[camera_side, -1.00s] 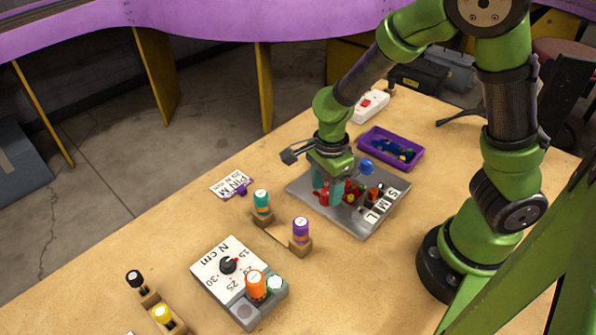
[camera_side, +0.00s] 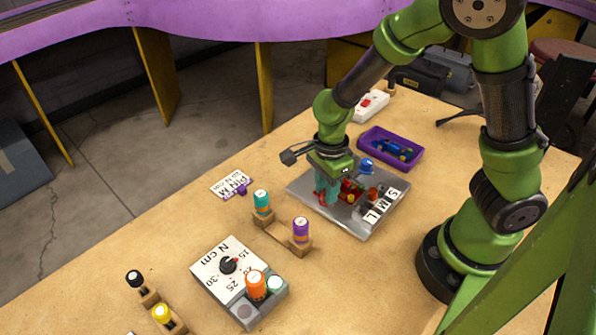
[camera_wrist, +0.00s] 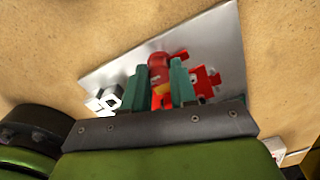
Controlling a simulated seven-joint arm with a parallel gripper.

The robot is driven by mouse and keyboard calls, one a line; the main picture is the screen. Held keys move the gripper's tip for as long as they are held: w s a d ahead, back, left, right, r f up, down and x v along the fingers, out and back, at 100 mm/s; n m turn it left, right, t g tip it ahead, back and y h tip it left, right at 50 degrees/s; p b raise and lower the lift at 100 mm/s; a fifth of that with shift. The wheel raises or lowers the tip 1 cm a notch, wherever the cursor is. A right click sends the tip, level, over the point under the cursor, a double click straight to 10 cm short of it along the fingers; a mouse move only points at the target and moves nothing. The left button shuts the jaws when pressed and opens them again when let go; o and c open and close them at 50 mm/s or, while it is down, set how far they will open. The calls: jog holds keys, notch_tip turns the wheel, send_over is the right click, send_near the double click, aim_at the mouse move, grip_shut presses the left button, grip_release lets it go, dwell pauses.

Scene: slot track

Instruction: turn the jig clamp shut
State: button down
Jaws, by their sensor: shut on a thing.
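The jig (camera_side: 362,229) is a grey plate lying on the bench, with red and yellow parts (camera_side: 351,192) on it and a strip of white labels marked S, M, L. My gripper (camera_side: 326,196) points down over the left part of the plate, its teal fingers close together at a red piece, which I take to be the clamp handle. In the wrist view this red handle (camera_wrist: 158,68) stands between the two teal fingers. Another red part (camera_wrist: 204,80) shows just right of the fingers. My fingers hide part of the clamp, so its angle is unclear.
A purple tray (camera_side: 417,164) with a blue toy car lies behind the plate. A blue knob (camera_side: 367,166) is near the plate's back edge. In front are teal (camera_side: 261,198) and purple (camera_side: 301,229) capped pieces in a wooden holder and a dial box (camera_side: 213,273).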

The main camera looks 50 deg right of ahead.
jog(key=m, duration=0.8)
jog(key=shift+m, duration=0.3)
jog(key=m, duration=0.4)
jog(key=shift+m, duration=0.3)
jog(key=m, duration=0.4)
jog(key=shift+w, duration=0.1)
jog(key=shift+m, duration=0.3)
jog(key=c, duration=0.9)
grip_release()
